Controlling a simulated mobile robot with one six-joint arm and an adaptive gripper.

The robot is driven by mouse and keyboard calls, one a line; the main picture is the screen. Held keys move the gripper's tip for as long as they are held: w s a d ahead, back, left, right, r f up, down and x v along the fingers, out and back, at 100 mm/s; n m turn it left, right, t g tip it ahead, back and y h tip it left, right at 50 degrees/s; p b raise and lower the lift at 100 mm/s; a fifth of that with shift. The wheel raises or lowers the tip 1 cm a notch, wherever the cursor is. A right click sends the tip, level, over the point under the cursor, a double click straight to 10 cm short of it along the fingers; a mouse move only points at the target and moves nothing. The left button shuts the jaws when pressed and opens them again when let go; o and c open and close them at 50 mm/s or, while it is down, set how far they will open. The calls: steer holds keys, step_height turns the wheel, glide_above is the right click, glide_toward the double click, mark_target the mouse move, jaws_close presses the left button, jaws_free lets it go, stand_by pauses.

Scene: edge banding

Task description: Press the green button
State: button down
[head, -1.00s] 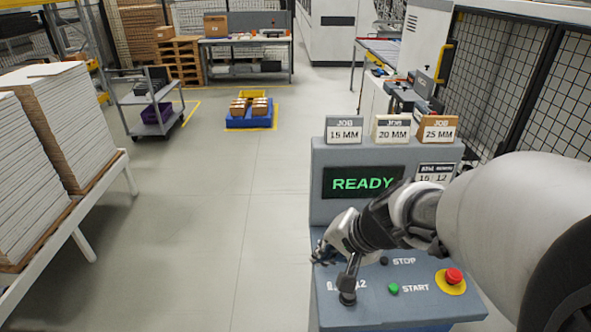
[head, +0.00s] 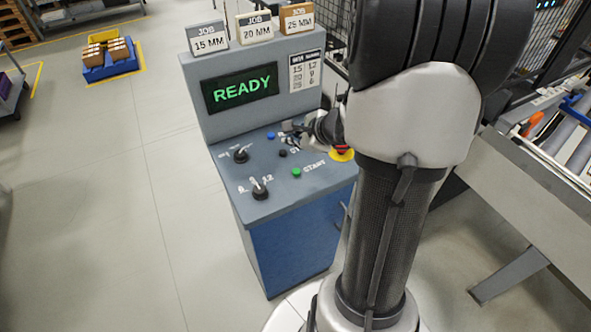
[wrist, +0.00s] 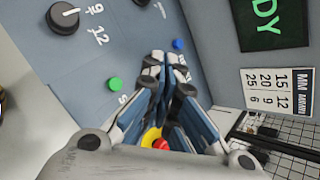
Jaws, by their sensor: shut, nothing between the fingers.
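The green button (head: 296,172) sits on the sloped top of the grey-blue control console, beside the word START. In the wrist view the green button (wrist: 115,83) shows left of my fingers, uncovered.
A red emergency button on a yellow base (head: 342,154) is partly hidden by my gripper. Two black selector knobs (head: 260,190) stand left of the green button. The screen (head: 240,90) reads READY. Job cards stand on top of the console. Open floor lies to the left.

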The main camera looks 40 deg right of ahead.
steer(key=b, duration=0.7)
glide_above(294, 173)
step_height(294, 173, down, 8)
steer(key=shift+f+b, duration=0.35)
steer(key=shift+f, duration=0.1)
stand_by(0.8)
steer(key=shift+f+b, duration=0.4)
steer(key=shift+b, duration=0.25)
